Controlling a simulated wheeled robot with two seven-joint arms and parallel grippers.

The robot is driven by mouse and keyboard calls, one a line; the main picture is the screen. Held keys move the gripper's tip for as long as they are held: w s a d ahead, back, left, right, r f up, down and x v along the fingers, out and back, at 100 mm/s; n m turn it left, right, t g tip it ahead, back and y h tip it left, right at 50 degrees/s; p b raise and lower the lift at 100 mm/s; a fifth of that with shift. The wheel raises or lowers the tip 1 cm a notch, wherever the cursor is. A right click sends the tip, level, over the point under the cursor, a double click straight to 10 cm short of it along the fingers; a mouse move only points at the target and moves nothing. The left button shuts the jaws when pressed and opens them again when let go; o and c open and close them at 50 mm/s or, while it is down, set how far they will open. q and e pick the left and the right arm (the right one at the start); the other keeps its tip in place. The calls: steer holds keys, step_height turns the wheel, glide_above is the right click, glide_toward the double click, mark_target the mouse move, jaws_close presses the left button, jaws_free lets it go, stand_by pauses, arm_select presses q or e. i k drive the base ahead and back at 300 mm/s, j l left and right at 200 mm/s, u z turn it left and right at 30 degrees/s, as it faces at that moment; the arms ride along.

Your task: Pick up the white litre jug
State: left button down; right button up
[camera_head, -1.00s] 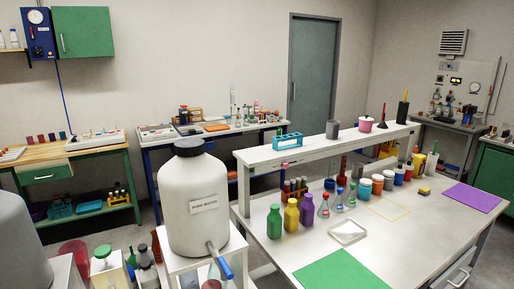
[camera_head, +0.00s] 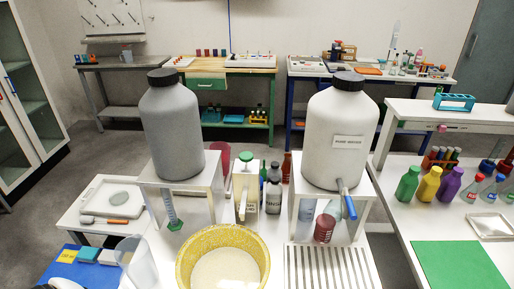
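A pale, translucent jug-like vessel (camera_head: 136,262) stands at the lower left, beside the yellow basin, and its lower part is cut off by the bottom edge of the picture. It looks like the white litre jug, but I see no handle or markings on it.
A yellow-rimmed basin (camera_head: 182,262) with pale contents stands right of the vessel. A grey drum (camera_head: 172,130) and a white labelled drum (camera_head: 340,135) with a blue-handled tap stand on white stands behind. A slatted drain board (camera_head: 330,268) is bare. A blue mat (camera_head: 85,270) lies left.

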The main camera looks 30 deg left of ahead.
mark_target(133, 255)
steer(key=u, duration=2.15)
